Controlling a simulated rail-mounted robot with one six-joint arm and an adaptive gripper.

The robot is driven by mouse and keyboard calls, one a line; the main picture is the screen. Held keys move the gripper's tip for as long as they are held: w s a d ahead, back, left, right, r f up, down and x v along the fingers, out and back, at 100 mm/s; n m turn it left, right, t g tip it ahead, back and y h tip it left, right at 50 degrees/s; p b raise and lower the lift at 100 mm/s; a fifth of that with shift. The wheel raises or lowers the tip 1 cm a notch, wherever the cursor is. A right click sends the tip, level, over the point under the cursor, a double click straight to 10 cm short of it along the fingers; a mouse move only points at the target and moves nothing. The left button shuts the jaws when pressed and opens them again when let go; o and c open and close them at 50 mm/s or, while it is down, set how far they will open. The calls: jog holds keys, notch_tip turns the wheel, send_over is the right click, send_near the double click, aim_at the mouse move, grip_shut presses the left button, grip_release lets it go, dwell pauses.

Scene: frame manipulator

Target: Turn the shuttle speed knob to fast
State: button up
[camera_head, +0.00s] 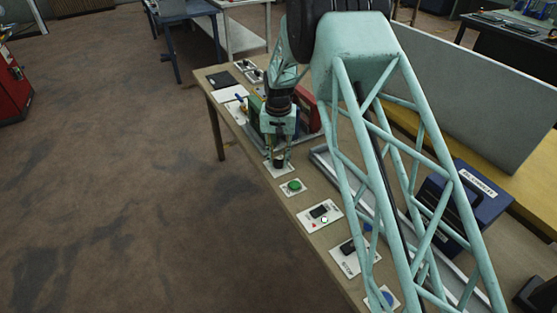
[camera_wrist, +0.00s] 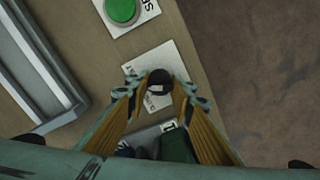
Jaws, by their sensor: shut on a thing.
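The shuttle speed knob is a small dark round knob (camera_wrist: 159,82) on a white label plate (camera_wrist: 150,60). In the wrist view it sits between my two fingertips, which meet its sides. My gripper (camera_wrist: 160,88) is shut on the knob from above. The lettering on the plate is partly hidden by my fingers, so I cannot read the setting. In the head view my gripper (camera_head: 279,160) reaches down over the knob's plate (camera_head: 283,172) near the left edge of the bench, and the knob shows only as a dark spot.
A green button (camera_head: 293,186) is on the plate beside the knob. Switch plates (camera_head: 333,222) follow along the bench (camera_head: 286,205). A metal rail (camera_wrist: 32,65) lies on one side. A blue box (camera_head: 487,187) stands to the right. Open floor is left of the bench.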

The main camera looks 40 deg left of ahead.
aim_at(279, 159)
jog(key=shift+m, duration=1.1)
jog(key=o, duration=0.9)
jog(key=shift+c, duration=0.2)
jog(key=shift+r, duration=0.2)
notch_tip(279, 159, up, 12)
jog(key=shift+f, duration=0.15)
